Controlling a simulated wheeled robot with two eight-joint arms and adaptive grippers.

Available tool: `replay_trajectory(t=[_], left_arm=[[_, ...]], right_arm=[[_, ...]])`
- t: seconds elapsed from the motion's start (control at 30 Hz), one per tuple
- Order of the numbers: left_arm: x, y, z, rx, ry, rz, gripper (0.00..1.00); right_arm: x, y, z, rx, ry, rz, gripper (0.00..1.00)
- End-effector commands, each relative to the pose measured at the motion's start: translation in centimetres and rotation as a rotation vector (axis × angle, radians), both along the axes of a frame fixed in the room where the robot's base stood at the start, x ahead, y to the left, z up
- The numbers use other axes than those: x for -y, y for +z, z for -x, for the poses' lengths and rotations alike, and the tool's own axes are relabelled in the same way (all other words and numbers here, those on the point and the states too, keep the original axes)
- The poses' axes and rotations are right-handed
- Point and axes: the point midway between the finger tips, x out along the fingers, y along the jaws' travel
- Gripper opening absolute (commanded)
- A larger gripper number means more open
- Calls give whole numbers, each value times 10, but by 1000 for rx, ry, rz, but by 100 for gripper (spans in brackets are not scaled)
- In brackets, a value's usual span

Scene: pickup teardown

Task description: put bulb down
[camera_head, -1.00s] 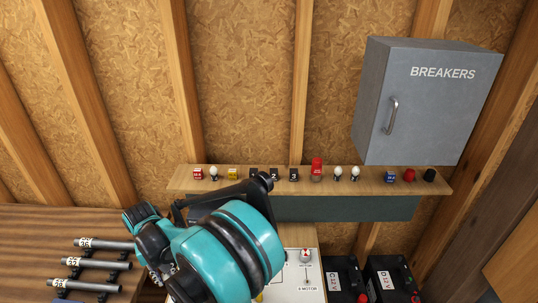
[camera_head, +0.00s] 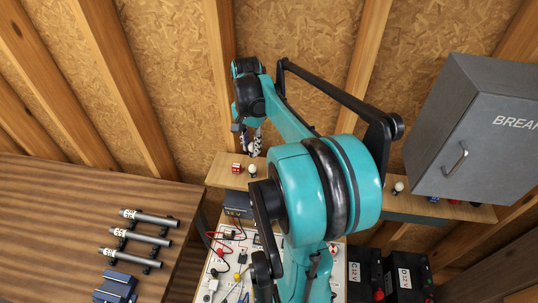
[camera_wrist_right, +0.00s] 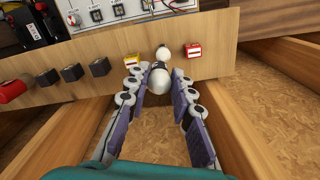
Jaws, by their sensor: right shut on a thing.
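My right gripper (camera_head: 249,146) is above the left part of the wooden shelf in the head view. Its fingers (camera_wrist_right: 159,84) are shut on a white bulb (camera_wrist_right: 159,80) in the right wrist view. The held bulb shows only small between the fingers in the head view (camera_head: 254,151). Another white bulb (camera_head: 252,168) stands on the shelf just below it; it also shows behind the held bulb in the wrist view (camera_wrist_right: 163,53). A further white bulb (camera_head: 398,188) stands on the right part of the shelf. My left gripper is not in view.
Several dark blocks (camera_wrist_right: 72,72) stand further along. The grey breaker cabinet (camera_head: 480,130) hangs at right. My arm hides the shelf's middle.

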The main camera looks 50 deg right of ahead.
Motion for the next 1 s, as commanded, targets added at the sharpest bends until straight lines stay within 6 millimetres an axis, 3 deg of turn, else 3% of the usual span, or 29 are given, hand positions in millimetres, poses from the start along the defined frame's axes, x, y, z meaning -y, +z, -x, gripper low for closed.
replay_trajectory(t=[0.17,0.4,0.6,0.77,1.0], left_arm=[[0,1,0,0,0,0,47],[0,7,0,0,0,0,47],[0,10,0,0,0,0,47],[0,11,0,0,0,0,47],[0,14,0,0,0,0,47]], right_arm=[[-6,-12,-20,0,7,0,8],[-22,-46,-75,0,9,0,8],[-31,-66,-106,0,5,0,8],[-33,-75,-113,0,4,0,8],[-33,-107,-113,0,4,0,8]])
